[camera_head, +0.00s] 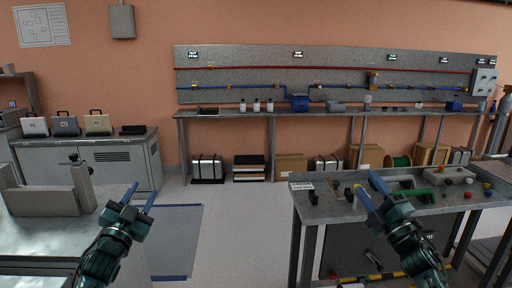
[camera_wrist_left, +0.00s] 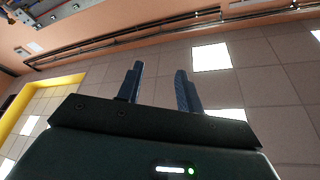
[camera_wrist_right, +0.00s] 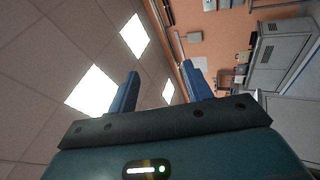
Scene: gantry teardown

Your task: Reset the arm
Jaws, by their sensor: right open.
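My left gripper (camera_head: 141,197) is raised in front of the grey bench at the left of the head view. Its two blue fingers are apart with nothing between them, as the left wrist view (camera_wrist_left: 160,90) also shows. My right gripper (camera_head: 368,187) is raised in front of the control table at the right. Its blue fingers are apart and empty in the right wrist view (camera_wrist_right: 160,90). Both grippers point upward, and the wrist views show mostly ceiling and wall. Neither gripper visibly touches anything.
The control table (camera_head: 325,208) with buttons and a green handle stands at the right, partly behind my right gripper. A grey bench (camera_head: 40,236) with a raised bracket (camera_head: 45,200) stands at the left. Open floor (camera_head: 240,235) lies between them. A long pipe bench (camera_head: 225,113) lines the wall.

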